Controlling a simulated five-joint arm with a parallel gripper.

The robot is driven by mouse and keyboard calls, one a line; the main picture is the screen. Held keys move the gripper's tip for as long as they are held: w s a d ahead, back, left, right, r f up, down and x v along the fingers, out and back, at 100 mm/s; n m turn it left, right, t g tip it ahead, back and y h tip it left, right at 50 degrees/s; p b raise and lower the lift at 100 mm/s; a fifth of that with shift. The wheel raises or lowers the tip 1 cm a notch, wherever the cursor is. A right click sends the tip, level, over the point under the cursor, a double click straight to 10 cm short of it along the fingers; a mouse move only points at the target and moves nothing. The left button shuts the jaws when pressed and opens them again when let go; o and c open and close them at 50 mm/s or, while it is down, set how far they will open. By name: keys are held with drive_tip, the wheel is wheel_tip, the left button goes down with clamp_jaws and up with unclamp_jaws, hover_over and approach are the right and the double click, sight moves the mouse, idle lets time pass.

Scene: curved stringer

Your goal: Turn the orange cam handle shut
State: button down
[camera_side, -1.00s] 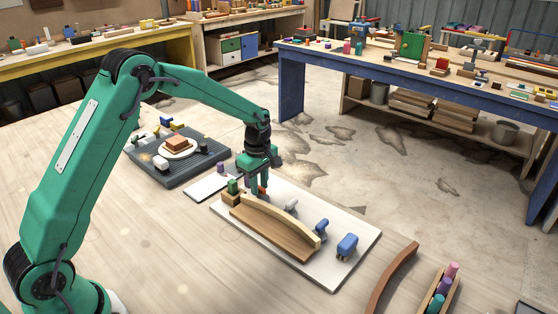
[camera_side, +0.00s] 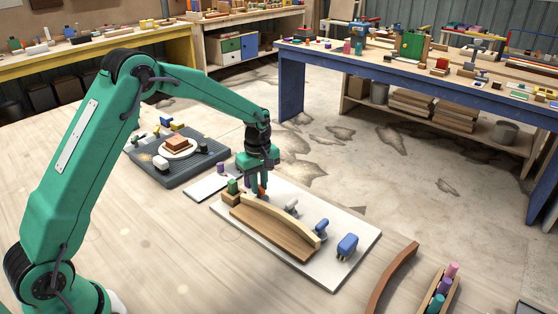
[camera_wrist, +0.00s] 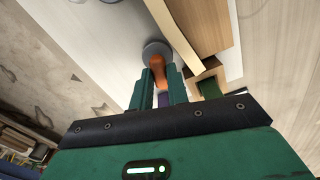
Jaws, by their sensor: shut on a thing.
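The orange cam handle (camera_wrist: 157,67) shows in the wrist view on a grey round cam (camera_wrist: 155,50). My gripper (camera_wrist: 159,82) has its two green fingers on either side of the handle and is shut on it. In the side view a bit of orange handle (camera_side: 263,190) shows beside the fingertips of my gripper (camera_side: 257,190), low over the white board (camera_side: 350,237). The cam is beside the far end of the pale curved strip (camera_side: 283,220). The fingers hide part of the handle.
A brown wooden form (camera_side: 265,233) lies along the strip. A green block (camera_side: 233,186) stands close to my gripper. A dark grey tray (camera_side: 190,175) lies further left.

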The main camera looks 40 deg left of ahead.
drive_tip(key=m, duration=0.4)
drive_tip(key=shift+m, duration=0.3)
drive_tip(key=m, duration=0.3)
drive_tip(key=shift+r+m, duration=0.1)
drive_tip(key=shift+m, duration=0.2)
drive_tip(key=m, duration=0.7)
drive_tip(key=c, duration=1.6)
unclamp_jaws()
drive_tip(key=shift+c, duration=0.2)
